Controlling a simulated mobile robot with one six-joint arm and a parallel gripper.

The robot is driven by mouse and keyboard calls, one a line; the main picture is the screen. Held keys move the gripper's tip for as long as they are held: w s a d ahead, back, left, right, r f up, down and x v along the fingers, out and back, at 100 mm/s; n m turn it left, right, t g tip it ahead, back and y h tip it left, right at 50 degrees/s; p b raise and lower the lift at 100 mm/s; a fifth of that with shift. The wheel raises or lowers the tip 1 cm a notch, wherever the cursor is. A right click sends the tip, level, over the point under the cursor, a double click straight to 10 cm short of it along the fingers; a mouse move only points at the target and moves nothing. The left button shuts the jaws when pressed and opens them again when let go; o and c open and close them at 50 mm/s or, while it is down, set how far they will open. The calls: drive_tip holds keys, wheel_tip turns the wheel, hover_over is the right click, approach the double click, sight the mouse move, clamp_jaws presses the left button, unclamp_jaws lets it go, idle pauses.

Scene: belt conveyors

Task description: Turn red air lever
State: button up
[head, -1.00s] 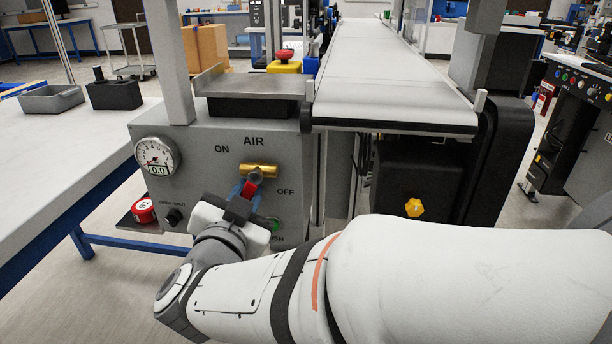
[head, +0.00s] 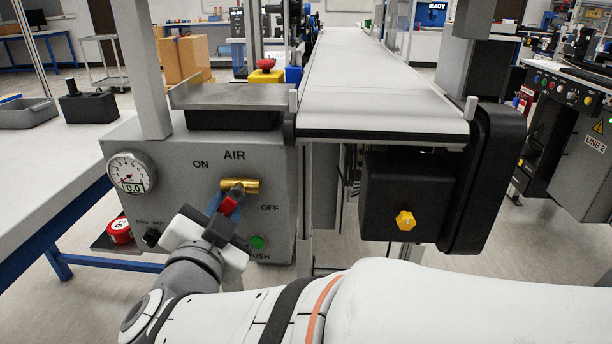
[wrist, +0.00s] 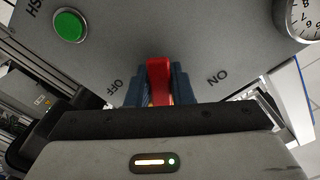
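The red air lever (head: 229,205) sits on a brass valve (head: 240,187) on the grey AIR panel (head: 190,185). It slants down and left from the valve, and its tip lies near my fingers. My gripper (head: 221,205) is at the lever. In the wrist view, the blue fingers of my gripper (wrist: 160,88) stand close on both sides of the red lever (wrist: 159,72) and appear shut on it. The ON label (head: 201,163) is upper left of the valve and the OFF label (head: 270,208) is lower right. The round gauge (head: 131,173) reads 0.0.
A green push button (head: 258,242) is right of my gripper, also seen in the wrist view (wrist: 69,26). A black knob (head: 151,237) and a red round object (head: 119,230) are at lower left. A yellow knob (head: 405,221) sits on a black box under the conveyor (head: 380,75).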

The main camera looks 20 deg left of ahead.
drive_tip(key=o, duration=0.4)
drive_tip(key=shift+a, duration=0.1)
drive_tip(key=p+v, duration=0.2)
drive_tip(key=v, duration=0.6)
drive_tip(key=shift+c, duration=0.4)
